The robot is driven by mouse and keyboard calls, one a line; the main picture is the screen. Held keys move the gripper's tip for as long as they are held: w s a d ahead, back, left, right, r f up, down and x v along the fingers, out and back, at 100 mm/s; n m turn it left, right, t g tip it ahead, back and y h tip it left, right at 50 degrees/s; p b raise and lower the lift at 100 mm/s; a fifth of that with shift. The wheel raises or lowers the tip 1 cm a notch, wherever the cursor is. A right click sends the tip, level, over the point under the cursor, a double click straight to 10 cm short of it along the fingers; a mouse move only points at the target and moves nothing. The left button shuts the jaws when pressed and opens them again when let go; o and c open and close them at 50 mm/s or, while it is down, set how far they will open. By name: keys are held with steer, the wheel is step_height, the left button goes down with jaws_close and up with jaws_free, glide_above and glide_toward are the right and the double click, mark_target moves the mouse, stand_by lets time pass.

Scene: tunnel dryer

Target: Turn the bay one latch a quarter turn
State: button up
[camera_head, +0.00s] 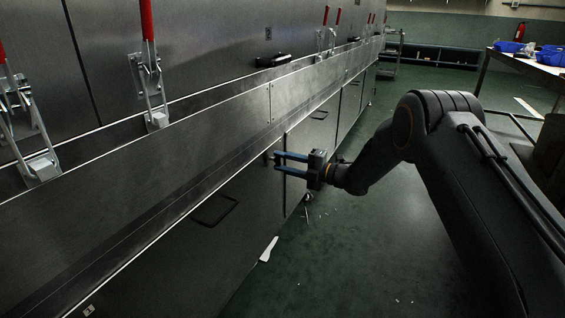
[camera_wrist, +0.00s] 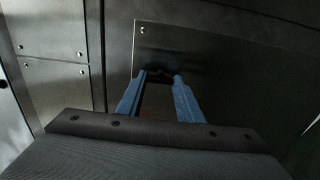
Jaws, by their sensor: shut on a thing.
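My gripper (camera_head: 277,164) reaches left to the lower panel of the dryer's steel side, its two blue fingers level and one above the other. In the wrist view the fingertips (camera_wrist: 158,79) meet a small dark latch (camera_wrist: 157,73) at the upper part of a panel (camera_wrist: 225,80) with screws at its corners. The gripper is shut on this latch. The fingers and the dim light hide most of the latch, so its turn angle cannot be told. In the head view the latch is mostly hidden at the fingertips.
Lower doors with dark pull handles (camera_head: 214,209) line the dryer's side. Red-handled toggle clamps (camera_head: 150,85) stand above the long ledge. A table with blue trays (camera_head: 510,47) stands far right.

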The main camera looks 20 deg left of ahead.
stand_by(0.4)
steer(key=o, duration=1.1)
steer(key=d, duration=0.2)
steer(key=d+p, duration=0.1)
steer(key=d, duration=0.2)
steer(key=d+p, duration=0.1)
steer(key=d, duration=0.1)
steer(key=shift+s+d, duration=0.3)
steer(key=shift+d, duration=0.1)
